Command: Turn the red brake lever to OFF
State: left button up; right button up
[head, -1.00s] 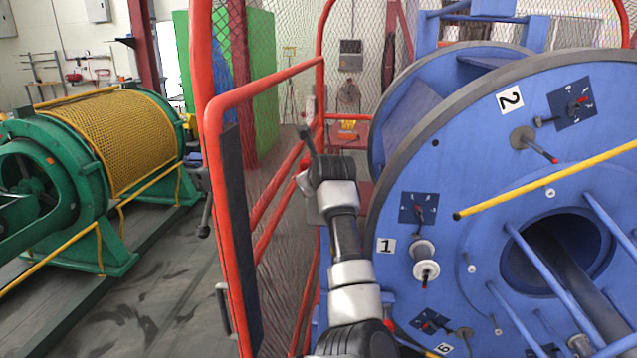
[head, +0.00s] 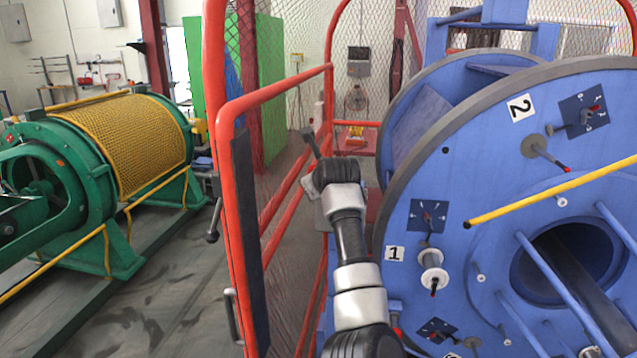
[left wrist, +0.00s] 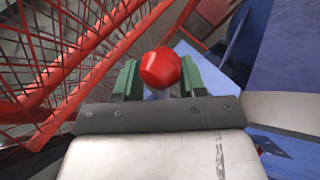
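A round red knob (left wrist: 160,68) shows in the left wrist view, centred between the two green finger pads of my left gripper (left wrist: 160,82). Both pads meet the knob's sides, and the gripper looks shut on it. The lever's shaft below the knob is mostly hidden. In the head view my left arm reaches up the middle, and its hand (head: 312,192) is beside the red fence and left of the blue drum. The knob and fingertips are hidden there. No OFF marking is readable. My right gripper is not in view.
The red mesh fence (head: 222,150) stands close on the left of my arm. The big blue drum (head: 440,165) with numbered plates is close on the right. A yellow bar (head: 550,193) crosses the drum. A green machine with a yellow mesh guard (head: 135,145) stands far left.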

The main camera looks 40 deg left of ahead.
pick_arm(q)
jog(key=shift+w+d+f, duration=0.1)
jog(key=shift+d+f, duration=0.05)
jog(key=shift+f, duration=0.05)
jog(key=shift+s+d+r, duration=0.1)
jog(key=shift+s+d, duration=0.15)
jog(key=b+v, duration=0.3)
jog(key=v, duration=0.7)
jog(key=shift+b, duration=0.3)
jog(key=shift+w, duration=0.15)
